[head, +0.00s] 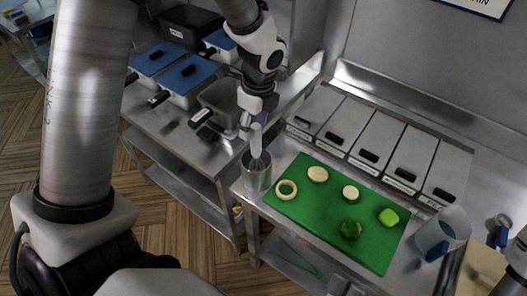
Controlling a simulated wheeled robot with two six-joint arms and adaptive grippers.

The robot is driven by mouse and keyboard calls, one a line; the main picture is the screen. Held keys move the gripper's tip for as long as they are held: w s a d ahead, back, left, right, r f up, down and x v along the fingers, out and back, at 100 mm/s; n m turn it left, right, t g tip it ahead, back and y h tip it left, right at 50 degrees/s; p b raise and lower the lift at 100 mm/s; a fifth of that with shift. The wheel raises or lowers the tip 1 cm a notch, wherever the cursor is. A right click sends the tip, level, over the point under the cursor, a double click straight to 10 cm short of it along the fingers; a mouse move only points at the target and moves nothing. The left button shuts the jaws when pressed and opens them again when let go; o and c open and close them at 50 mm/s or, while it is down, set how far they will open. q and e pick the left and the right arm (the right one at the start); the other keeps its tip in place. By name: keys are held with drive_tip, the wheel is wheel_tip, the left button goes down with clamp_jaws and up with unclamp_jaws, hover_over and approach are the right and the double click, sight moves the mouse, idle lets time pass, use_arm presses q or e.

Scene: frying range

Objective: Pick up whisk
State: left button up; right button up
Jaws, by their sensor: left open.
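A metal cup (257,178) stands at the near left corner of the steel worktop. A pale upright utensil (256,146) stands in it, probably the whisk; its wires are hidden inside the cup. My left gripper (252,122) points down directly above the cup, open, with its fingers at the top of the utensil's handle. I cannot tell whether the fingers touch it.
A green cutting board (330,237) holds several sliced and whole vegetables. Behind it is a row of lidded steel bins (383,139). A clear jug (443,231) stands at right. Blue-lidded containers (188,74) and a steel pan (221,99) sit on the left counter.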

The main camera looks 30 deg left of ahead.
sight(256, 140)
use_arm(q)
drive_tip(key=f, duration=0.3)
drive_tip(key=f+p, duration=0.1)
drive_tip(key=f, duration=0.1)
drive_tip(key=shift+w+d+f, duration=0.15)
drive_tip(key=shift+d+f, duration=0.2)
drive_tip(key=shift+a, duration=0.25)
drive_tip(key=shift+c, duration=1)
drive_tip(key=shift+s+r, duration=0.1)
drive_tip(key=shift+s, duration=0.15)
drive_tip(key=c, duration=0.6)
clamp_jaws()
drive_tip(key=shift+d, duration=0.1)
drive_tip(key=shift+w, duration=0.1)
